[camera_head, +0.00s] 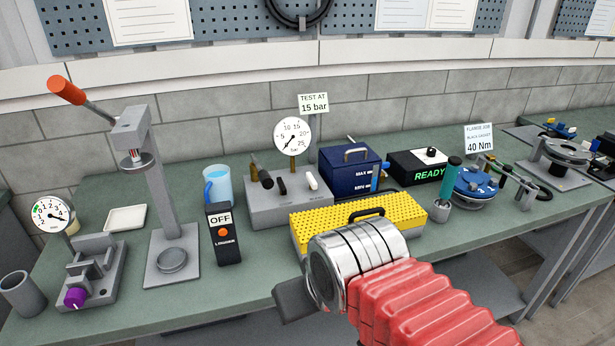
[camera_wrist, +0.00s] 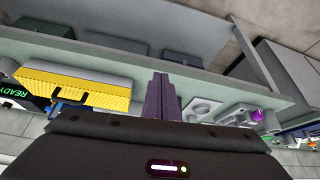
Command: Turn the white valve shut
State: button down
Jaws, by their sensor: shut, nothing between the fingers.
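The white valve (camera_head: 312,181) is a small white lever on top of a grey block (camera_head: 262,218), in the head view at the middle of the bench. A black lever (camera_head: 281,184) is to its left on the same block. My gripper (camera_head: 290,300) is shut and empty, low at the bench's front edge, nearer to me than the block and well apart from the valve. In the wrist view my closed fingers (camera_wrist: 162,96) show in the middle. I cannot make out the white valve in the wrist view.
A dial gauge (camera_head: 293,136) stands behind the block under a "TEST AT 15 bar" card (camera_head: 313,103). A yellow dimpled case (camera_head: 322,234) lies between my arm and the block's right side.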

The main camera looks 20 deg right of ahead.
aim_at(313, 184)
jog(key=z, duration=0.3)
jog(key=k, duration=1.1)
jog(key=u, duration=0.65)
jog(key=i, duration=0.95)
